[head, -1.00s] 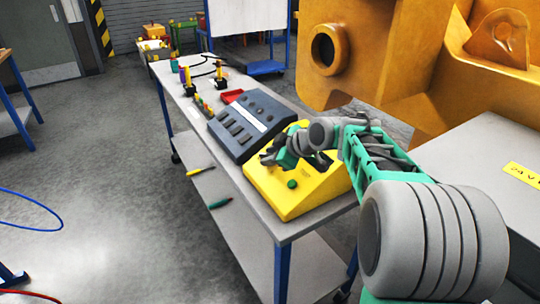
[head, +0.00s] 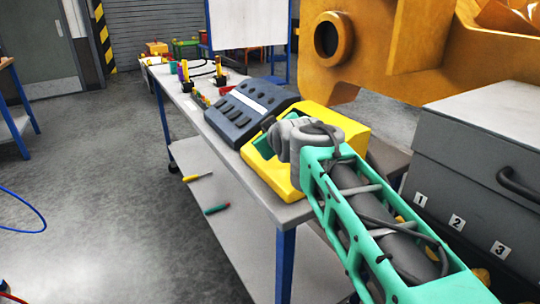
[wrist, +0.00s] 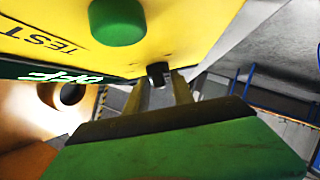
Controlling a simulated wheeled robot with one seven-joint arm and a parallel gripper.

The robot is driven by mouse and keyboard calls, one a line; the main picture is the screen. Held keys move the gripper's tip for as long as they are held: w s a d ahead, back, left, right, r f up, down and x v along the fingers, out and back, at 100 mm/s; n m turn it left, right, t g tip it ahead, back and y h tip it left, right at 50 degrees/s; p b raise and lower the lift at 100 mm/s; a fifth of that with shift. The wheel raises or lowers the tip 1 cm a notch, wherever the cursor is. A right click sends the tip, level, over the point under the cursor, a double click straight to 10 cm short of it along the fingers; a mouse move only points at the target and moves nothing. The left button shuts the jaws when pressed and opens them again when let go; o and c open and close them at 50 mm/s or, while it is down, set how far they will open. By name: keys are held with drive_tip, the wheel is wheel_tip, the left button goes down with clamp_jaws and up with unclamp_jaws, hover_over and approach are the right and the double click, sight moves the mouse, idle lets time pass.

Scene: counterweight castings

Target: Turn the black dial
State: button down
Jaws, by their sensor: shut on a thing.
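The black dial (wrist: 158,75) sticks out of the face of a yellow panel in the wrist view. My gripper (wrist: 158,88) is shut on the dial, with one finger on each side of it. The dial's pointer mark cannot be made out. The panel carries a green button (wrist: 117,22) beside the word TEST. A lit green display (wrist: 65,76) on it seems to read OFF. In the head view the yellow box (head: 273,178) stands at the near end of a bench, and my arm hides the dial and the fingertips.
A dark grey console (head: 240,115) stands just behind the yellow box on the bench (head: 295,210). A large orange casting (head: 385,45) rises behind to the right. A grey cabinet with numbered labels (head: 480,165) stands close on the right. Floor to the left is open.

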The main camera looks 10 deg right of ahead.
drive_tip(key=m+h+b, duration=0.1)
drive_tip(key=m+t+h+b, duration=0.1)
drive_tip(key=shift+a+f+m+h+b, duration=0.3)
drive_tip(key=shift+a+f+b, duration=0.1)
drive_tip(key=shift+r+m+h+b, duration=0.2)
drive_tip(key=shift+m+h+b, duration=0.45)
drive_tip(key=shift+m+h, duration=0.65)
drive_tip(key=shift+r, duration=0.1)
drive_tip(key=c, duration=1.4)
unclamp_jaws()
drive_tip(key=shift+c, duration=0.2)
drive_tip(key=p+v, duration=0.1)
drive_tip(key=v, duration=0.6)
drive_tip(key=shift+s, duration=0.35)
drive_tip(key=shift+a, duration=0.15)
